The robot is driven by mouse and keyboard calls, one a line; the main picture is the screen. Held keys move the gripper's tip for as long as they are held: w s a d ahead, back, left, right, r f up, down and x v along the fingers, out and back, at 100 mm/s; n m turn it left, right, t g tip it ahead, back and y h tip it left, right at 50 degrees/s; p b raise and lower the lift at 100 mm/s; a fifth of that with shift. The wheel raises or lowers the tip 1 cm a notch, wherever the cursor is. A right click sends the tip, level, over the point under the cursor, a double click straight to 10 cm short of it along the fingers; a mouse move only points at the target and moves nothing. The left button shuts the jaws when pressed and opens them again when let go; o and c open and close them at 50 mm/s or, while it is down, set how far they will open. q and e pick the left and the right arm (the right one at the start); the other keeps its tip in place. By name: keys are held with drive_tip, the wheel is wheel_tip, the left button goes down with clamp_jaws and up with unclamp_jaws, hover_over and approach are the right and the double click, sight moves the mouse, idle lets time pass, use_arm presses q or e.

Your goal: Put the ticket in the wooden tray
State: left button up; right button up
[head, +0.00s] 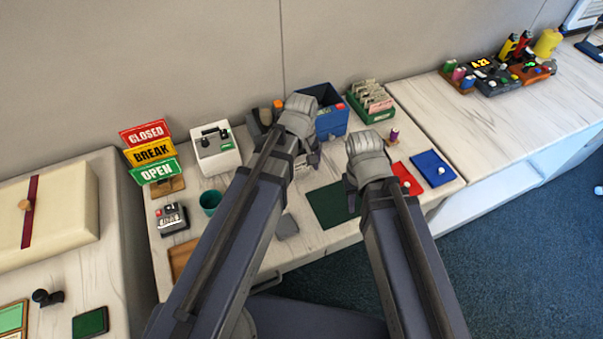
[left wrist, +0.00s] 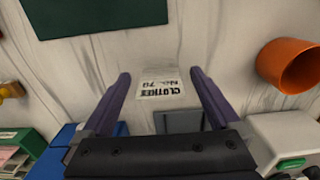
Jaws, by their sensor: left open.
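The ticket (left wrist: 160,84) is a small white slip printed "CLOTHES No. 79". In the left wrist view it lies between the fingers of my left gripper (left wrist: 160,76), at the edge of a grey block (left wrist: 180,121). The fingers are open, one on each side, with gaps to the ticket. In the head view my left gripper (head: 312,160) is over the back of the counter, and its wrist mostly hides the ticket. A brown wooden tray (head: 181,256) shows at the counter's front left, partly hidden by my left arm. My right gripper (head: 351,200) is over the green mat; its fingers are mostly hidden.
A blue bin (head: 331,122) and a card box (head: 371,103) stand at the back. A white machine (head: 217,150), a teal cup (head: 210,201) and a stamp device (head: 171,217) are at the left. The dark green mat (head: 325,207) lies flat; red and blue pads are at the right.

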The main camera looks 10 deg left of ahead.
use_arm(q)
drive_tip(key=shift+c, duration=0.2)
clamp_jaws()
drive_tip(key=shift+r, duration=0.1)
use_arm(e)
drive_tip(key=shift+r, duration=0.1)
idle(0.4)
use_arm(q)
drive_tip(key=shift+r, duration=0.1)
use_arm(e)
drive_tip(key=shift+r, duration=0.1)
